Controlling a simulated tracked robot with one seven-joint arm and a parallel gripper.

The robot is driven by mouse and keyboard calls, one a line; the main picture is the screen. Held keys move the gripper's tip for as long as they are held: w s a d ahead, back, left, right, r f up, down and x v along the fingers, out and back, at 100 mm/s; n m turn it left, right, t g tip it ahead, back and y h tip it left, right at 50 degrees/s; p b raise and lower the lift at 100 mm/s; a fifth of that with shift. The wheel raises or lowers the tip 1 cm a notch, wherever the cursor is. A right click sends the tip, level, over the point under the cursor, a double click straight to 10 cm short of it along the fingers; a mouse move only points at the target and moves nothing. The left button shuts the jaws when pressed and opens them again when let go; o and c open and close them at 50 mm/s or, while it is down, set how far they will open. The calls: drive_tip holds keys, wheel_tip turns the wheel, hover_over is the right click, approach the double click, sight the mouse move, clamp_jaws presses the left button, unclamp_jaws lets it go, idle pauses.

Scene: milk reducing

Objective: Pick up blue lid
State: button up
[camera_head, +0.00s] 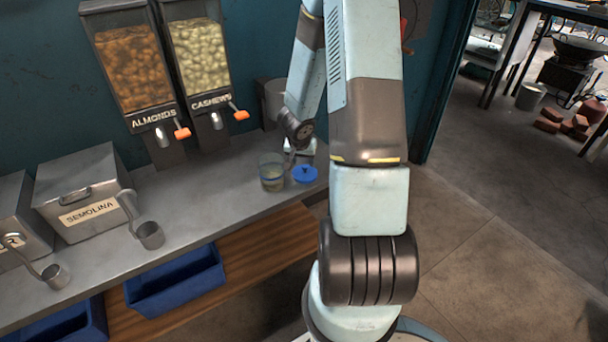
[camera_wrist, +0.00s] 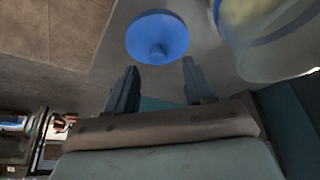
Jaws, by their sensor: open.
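The blue lid (camera_head: 305,174) is a small round disc with a knob on top. It lies on the grey counter (camera_head: 215,205), just right of a glass jar (camera_head: 271,172) with pale contents. In the wrist view the lid (camera_wrist: 157,38) shows at upper middle, its knob towards the camera. My gripper (camera_wrist: 157,82) is open and empty, its two fingers pointing at the lid, with a gap seen between them and it. The jar (camera_wrist: 270,40) also shows at upper right in the wrist view. In the head view my arm hides most of the gripper near the lid.
Almond (camera_head: 130,60) and cashew (camera_head: 200,55) dispensers stand at the back wall. A metal semolina box (camera_head: 85,190) and metal scoops (camera_head: 150,235) are at left. A grey container (camera_head: 274,98) stands behind the jar. Blue bins (camera_head: 178,283) sit on the shelf below.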

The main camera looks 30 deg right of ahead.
sight(305, 166)
drive_tip(key=shift+x, duration=2.05)
drive_tip(key=shift+s+d, duration=0.1)
drive_tip(key=shift+c, duration=0.2)
clamp_jaws()
